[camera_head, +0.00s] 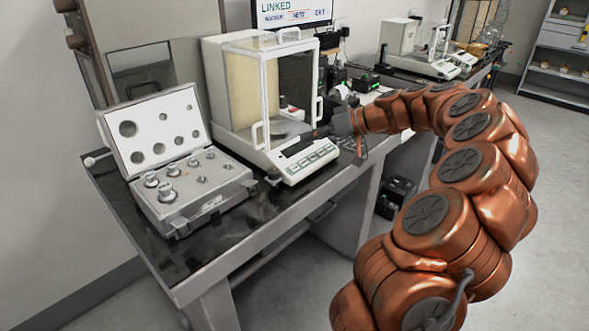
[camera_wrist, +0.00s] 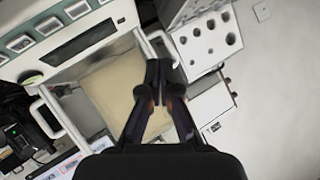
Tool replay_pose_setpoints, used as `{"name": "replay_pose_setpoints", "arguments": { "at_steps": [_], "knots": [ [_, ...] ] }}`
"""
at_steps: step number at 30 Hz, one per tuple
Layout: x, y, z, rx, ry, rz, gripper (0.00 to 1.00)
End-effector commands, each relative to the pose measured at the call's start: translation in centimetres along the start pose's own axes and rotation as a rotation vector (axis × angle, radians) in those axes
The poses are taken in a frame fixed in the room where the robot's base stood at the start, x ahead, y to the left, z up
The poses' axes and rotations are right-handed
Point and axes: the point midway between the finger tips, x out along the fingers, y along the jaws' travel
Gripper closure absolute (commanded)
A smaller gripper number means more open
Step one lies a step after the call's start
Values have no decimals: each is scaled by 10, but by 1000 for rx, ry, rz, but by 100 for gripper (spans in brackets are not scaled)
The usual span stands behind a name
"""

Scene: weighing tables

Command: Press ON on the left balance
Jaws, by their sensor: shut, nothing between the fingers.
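The left balance (camera_head: 215,85) stands on the near table, with a glass-sided chamber and a sloped front panel (camera_head: 312,160). The panel has a dark display strip and a row of pale green-grey buttons. The panel also shows at the upper left of the wrist view (camera_wrist: 48,30), turned. My gripper (camera_head: 318,134) reaches in from the right, close by the panel and chamber front; contact cannot be told. In the wrist view my gripper (camera_wrist: 157,64) has its dark fingers together and empty, overlapping the chamber. The button labels are too small to read.
An open weight case (camera_head: 190,205) with several metal weights stands left of the balance on the black-topped table (camera_head: 200,258). A screen (camera_head: 290,12) reading "LINKED" is behind. A second balance (camera_head: 420,62) stands on the far table. Dark devices sit behind my gripper.

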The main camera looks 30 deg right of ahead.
Motion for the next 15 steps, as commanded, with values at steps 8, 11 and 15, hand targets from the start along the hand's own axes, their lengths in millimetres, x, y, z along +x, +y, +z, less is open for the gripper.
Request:
{"name": "replay_pose_setpoints", "arguments": {
  "at_steps": [8, 11, 15],
  "knots": [
    [4, 2, 3, 1, -1, -1, 100],
    [8, 5, 6, 1, -1, -1, 100],
    [18, 12, 13, 2, -1, -2, 100]
  ]
}}
